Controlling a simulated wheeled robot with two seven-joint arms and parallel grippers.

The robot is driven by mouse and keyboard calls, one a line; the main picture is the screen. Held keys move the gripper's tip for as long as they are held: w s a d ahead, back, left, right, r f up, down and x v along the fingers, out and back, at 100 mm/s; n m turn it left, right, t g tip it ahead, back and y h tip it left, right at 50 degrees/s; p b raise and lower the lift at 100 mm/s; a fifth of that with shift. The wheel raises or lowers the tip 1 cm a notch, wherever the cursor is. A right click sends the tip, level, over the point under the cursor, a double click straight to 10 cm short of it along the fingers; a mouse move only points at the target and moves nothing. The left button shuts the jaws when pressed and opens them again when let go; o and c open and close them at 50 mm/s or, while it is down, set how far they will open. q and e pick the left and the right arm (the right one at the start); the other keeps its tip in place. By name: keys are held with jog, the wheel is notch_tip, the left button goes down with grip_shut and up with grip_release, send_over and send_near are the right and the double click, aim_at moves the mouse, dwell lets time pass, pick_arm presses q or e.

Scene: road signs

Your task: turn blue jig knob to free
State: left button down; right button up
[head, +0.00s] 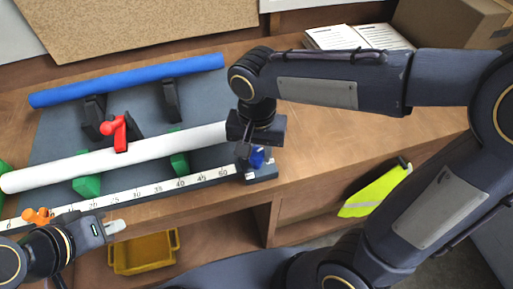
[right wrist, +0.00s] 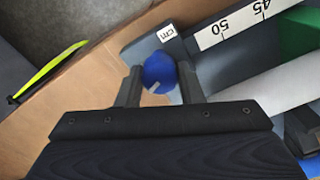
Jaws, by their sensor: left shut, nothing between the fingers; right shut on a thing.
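The blue jig knob (head: 257,158) sits at the right end of the measuring rail (head: 152,195), mostly hidden by my right gripper (head: 250,152) in the head view. In the right wrist view the blue knob (right wrist: 160,72) shows as a round cap with a small pale mark, between the two dark fingers of my right gripper (right wrist: 160,85). The right gripper is shut on it from above. My left gripper (head: 114,227) is shut and empty near the table's front edge, at lower left.
A white tube (head: 60,175) lies on green supports (head: 88,186) beside the rail, with a red clamp (head: 119,132) over it. A blue tube (head: 130,80) lies behind. An orange knob (head: 38,216) is at the rail's left. A yellow bin (head: 143,254) sits on the shelf below.

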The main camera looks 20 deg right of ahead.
aim_at(256, 152)
jog(key=n, duration=0.7)
jog(key=shift+p, duration=0.3)
jog(key=n, duration=0.7)
jog(key=shift+p, duration=0.4)
jog(key=o, duration=1)
notch_tip(256, 152, up, 8)
jog(key=shift+f, duration=0.1)
